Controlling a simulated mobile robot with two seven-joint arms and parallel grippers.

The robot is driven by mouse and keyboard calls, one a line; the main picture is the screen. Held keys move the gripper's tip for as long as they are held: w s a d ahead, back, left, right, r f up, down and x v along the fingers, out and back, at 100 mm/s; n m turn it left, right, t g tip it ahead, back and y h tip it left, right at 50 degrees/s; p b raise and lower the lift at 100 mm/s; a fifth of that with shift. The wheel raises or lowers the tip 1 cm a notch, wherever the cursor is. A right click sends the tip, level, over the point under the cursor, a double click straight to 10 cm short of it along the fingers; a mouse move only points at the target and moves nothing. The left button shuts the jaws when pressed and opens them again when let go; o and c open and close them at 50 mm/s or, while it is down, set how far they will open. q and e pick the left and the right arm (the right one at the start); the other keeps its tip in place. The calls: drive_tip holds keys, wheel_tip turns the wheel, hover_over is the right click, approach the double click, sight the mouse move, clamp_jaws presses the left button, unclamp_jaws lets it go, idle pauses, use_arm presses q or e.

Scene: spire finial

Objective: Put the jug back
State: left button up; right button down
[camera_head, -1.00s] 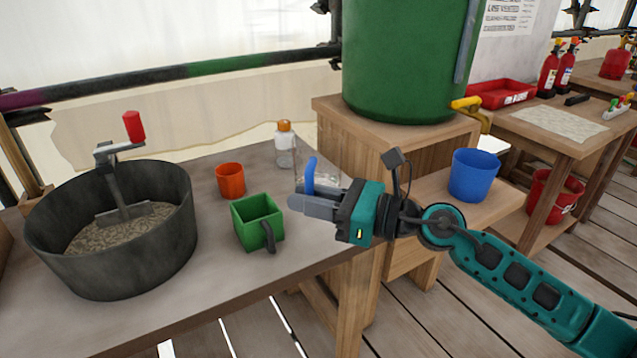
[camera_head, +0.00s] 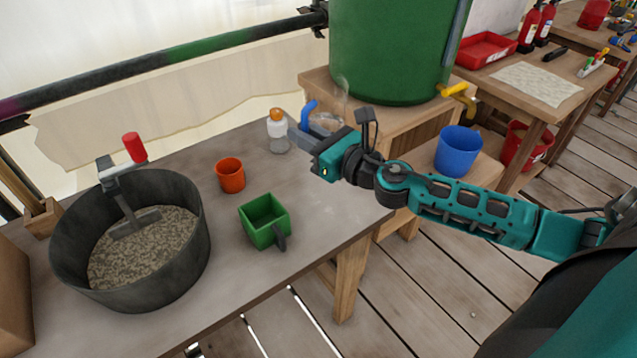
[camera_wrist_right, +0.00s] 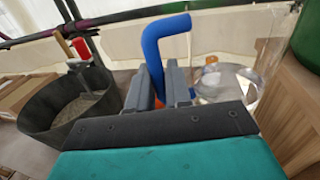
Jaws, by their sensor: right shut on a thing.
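The jug is clear, with a blue handle (camera_head: 308,114), and my right gripper (camera_head: 303,140) is shut on that handle. In the head view the clear body (camera_head: 327,123) is partly hidden behind the gripper, near the table's right end. In the right wrist view the blue handle (camera_wrist_right: 163,50) rises between the fingers (camera_wrist_right: 166,88), and the faint clear body (camera_wrist_right: 240,85) shows to their right. I cannot tell exactly how high the jug is above the table or how it is tilted. My left gripper is not in view.
On the table (camera_head: 212,265) stand a dark mixing tub (camera_head: 70,250), an orange cup (camera_head: 230,176), a green square mug (camera_head: 264,222) and an orange-capped bottle (camera_head: 278,132). A green barrel (camera_head: 390,45) with a yellow tap stands on a wooden stand; a blue cup (camera_head: 458,150) sits below.

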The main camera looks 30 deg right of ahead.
drive_tip(key=shift+w+d+f, duration=0.1)
drive_tip(key=shift+w+f, duration=0.05)
drive_tip(key=shift+f, duration=0.2)
wheel_tip(320, 180, down, 15)
drive_tip(key=b, duration=1)
drive_tip(key=shift+r+b, duration=0.2)
drive_tip(key=shift+b, duration=0.15)
drive_tip(key=shift+f, duration=0.4)
wheel_tip(320, 180, down, 3)
drive_tip(key=b, duration=0.3)
drive_tip(key=shift+f, duration=0.6)
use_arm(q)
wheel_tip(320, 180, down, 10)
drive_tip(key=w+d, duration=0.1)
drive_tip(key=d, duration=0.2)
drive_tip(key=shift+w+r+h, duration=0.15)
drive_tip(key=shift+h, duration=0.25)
use_arm(e)
drive_tip(key=c, duration=1.1)
unclamp_jaws()
drive_tip(key=shift+o, duration=0.2)
drive_tip(key=shift+r, duration=0.15)
